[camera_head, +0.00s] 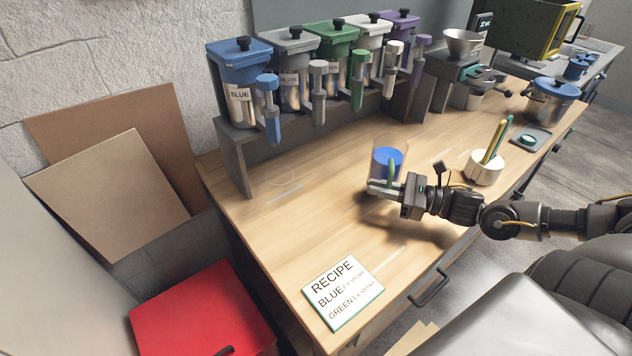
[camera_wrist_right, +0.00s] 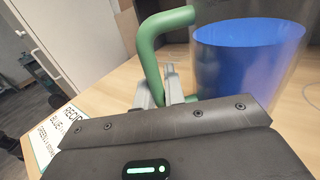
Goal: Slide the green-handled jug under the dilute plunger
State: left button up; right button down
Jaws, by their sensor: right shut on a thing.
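The grey dilute plunger (camera_head: 318,95) hangs from the grey dispenser (camera_head: 291,80), second from the left. My left gripper is not in view.
Blue (camera_head: 268,105), green (camera_head: 358,80), white (camera_head: 391,68) and purple (camera_head: 418,60) plungers line the same rack. A pen cup (camera_head: 483,168) stands right of the jug. A recipe card (camera_head: 343,292) lies near the front. The counter between jug and rack looks clear.

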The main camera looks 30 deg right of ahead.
jog(key=shift+w+a+r, duration=0.15)
jog(key=shift+w+a, duration=0.1)
jog(key=shift+w, duration=0.05)
jog(key=p+x, duration=0.3)
jog(key=x, duration=1.3)
jog(key=shift+p, duration=0.35)
jog(key=shift+w+a, duration=0.15)
jog(key=f, duration=0.1)
jog(key=p, duration=0.1)
jog(key=f, duration=0.1)
jog(key=shift+w+a+f+p, duration=0.3)
jog(key=shift+w+p, duration=0.05)
jog(key=shift+p, duration=0.05)
jog(key=shift+f, duration=0.5)
jog(key=shift+f, duration=0.1)
